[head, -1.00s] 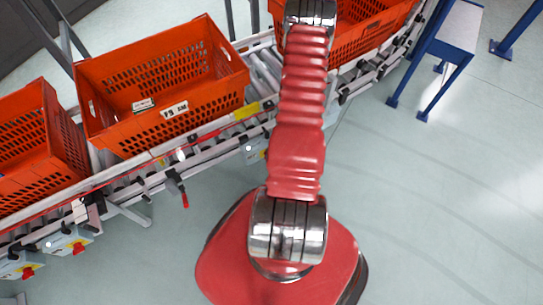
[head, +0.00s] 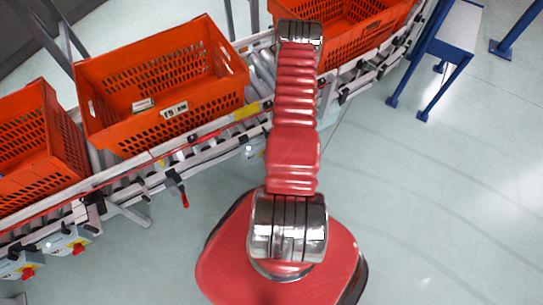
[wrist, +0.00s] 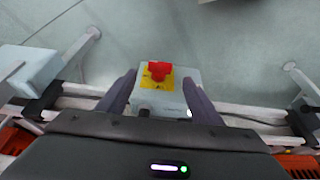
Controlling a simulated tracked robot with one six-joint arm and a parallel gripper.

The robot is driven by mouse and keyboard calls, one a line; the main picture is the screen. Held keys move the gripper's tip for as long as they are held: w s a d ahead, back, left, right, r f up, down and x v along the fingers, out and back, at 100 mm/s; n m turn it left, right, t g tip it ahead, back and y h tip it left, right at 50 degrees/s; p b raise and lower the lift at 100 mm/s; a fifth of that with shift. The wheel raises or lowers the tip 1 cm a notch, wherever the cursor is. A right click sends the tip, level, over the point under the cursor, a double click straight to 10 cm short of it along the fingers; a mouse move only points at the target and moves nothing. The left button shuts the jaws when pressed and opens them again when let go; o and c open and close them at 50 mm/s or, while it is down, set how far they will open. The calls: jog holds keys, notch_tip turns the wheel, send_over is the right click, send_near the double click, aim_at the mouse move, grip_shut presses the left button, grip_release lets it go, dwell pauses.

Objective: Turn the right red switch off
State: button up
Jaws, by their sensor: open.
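In the wrist view, a red switch (wrist: 159,70) sits on a yellow plate on a light grey control box (wrist: 165,100). My gripper (wrist: 159,77) is open, with one dark finger on each side of the box and switch. Nothing is held, and I cannot tell whether the fingers touch the box. In the head view, a grey box (head: 252,149) on the conveyor shows partly beside my arm; its switch is hidden. Two more red switches (head: 78,249) (head: 28,271) are on boxes at lower left. My gripper is hidden in the head view.
A roller conveyor (head: 150,178) with orange totes (head: 160,85) runs diagonally behind the switches. A red-tipped lever (head: 184,198) hangs from its front rail. A blue-legged stand (head: 440,60) is at upper right. The floor at right is open.

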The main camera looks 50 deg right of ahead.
jog(key=x, duration=0.6)
jog(key=shift+f, duration=0.3)
jog(key=shift+w+d, duration=0.1)
jog(key=shift+w, duration=0.05)
jog(key=shift+c, duration=0.6)
jog(key=c, duration=0.9)
jog(key=shift+d, duration=0.15)
jog(key=shift+c, duration=0.2)
